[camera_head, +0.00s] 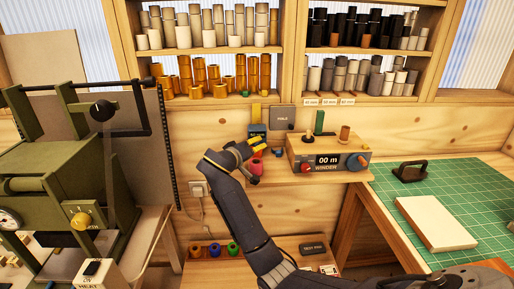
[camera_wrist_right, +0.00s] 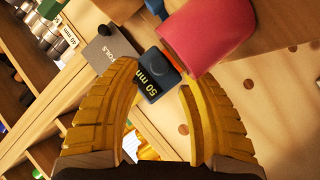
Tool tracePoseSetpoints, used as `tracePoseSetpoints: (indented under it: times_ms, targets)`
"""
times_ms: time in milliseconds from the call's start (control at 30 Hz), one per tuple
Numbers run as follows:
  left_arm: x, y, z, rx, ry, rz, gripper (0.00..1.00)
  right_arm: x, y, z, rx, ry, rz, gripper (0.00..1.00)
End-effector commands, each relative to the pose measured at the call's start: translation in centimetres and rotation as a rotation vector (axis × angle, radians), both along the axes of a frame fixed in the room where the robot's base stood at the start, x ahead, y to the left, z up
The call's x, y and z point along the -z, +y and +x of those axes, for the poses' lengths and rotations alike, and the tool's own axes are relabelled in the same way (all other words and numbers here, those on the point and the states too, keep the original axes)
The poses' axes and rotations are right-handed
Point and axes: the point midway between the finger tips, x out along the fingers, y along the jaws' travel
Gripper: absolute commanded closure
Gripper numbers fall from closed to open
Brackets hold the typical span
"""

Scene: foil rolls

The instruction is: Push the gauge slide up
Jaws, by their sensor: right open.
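A small dark block with a yellow "50 mm" marking (camera_wrist_right: 157,76), which looks like the gauge slide, shows between my right gripper's fingertips in the right wrist view. In the head view a dark blue block (camera_head: 258,130) at the wall, behind the gripper, seems to be part of the same gauge. My right gripper (camera_head: 240,151) has yellow ribbed fingers and is open. It also shows in the right wrist view (camera_wrist_right: 161,78), its fingers apart on either side of the block; I cannot tell whether they touch it. My left gripper is not in view.
A red cylinder (camera_wrist_right: 208,35) is close by the right fingertip. A grey panel (camera_head: 282,117) hangs beside the gauge. The winder box (camera_head: 328,160) stands on the small shelf to the right. A green machine (camera_head: 70,165) is at left, a green mat (camera_head: 465,185) at right.

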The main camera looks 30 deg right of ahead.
Motion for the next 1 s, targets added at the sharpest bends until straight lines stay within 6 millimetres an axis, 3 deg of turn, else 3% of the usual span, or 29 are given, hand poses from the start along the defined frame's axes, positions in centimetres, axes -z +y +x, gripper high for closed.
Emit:
tracePoseSetpoints:
  times_ms: [300,767,1000]
  targets:
    - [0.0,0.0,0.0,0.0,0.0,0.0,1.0,0.8,-2.4,1.5,0.001,0.0,-0.001,0.57]
    - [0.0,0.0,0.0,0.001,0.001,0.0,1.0,0.9,-2.8,1.7,0.0,-0.001,0.001,0.55]
    - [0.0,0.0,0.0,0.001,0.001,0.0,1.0,0.9,-2.8,1.7,0.0,-0.001,0.001,0.83]
